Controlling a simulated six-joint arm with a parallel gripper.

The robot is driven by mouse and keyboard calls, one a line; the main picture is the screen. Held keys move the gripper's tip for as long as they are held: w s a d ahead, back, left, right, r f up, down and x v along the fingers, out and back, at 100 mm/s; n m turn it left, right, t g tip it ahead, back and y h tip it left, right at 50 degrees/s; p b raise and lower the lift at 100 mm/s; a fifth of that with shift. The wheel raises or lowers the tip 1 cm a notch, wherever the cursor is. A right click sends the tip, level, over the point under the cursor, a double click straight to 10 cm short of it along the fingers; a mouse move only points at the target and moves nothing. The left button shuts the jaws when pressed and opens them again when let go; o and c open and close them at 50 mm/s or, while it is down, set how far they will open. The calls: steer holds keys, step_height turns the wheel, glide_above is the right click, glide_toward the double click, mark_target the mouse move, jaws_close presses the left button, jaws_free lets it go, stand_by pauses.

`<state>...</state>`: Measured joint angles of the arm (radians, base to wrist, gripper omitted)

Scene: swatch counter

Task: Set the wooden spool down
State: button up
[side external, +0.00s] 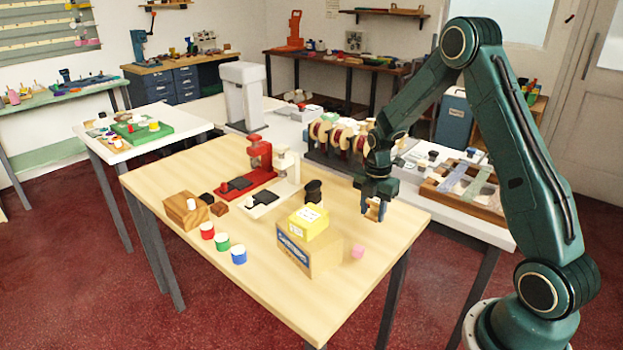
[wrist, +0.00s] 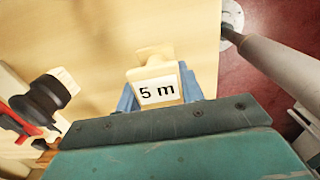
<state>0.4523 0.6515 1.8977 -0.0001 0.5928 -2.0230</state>
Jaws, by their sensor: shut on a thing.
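The wooden spool (wrist: 158,88) is pale, with a white label reading "5 m" facing the wrist camera. My gripper (wrist: 158,96) is shut on it, with a blue finger on each side. In the side view my gripper (side external: 376,205) points down over the right back part of the wooden table (side external: 300,290), and the spool (side external: 373,211) shows as a small tan piece between the fingers. I cannot tell whether the spool touches the tabletop. Its far side is mostly hidden.
A black knobbed piece (side external: 313,191) stands farther left. The tabletop in front and right of my gripper is clear up to its edge.

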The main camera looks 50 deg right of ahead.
mark_target(374, 201)
steer(key=shift+f, duration=0.55)
steer(key=shift+f, duration=2.15)
steer(key=shift+f, duration=0.15)
steer(key=o, duration=1)
steer(key=shift+r, duration=0.2)
step_height(374, 201, up, 12)
steer(key=shift+f, duration=0.15)
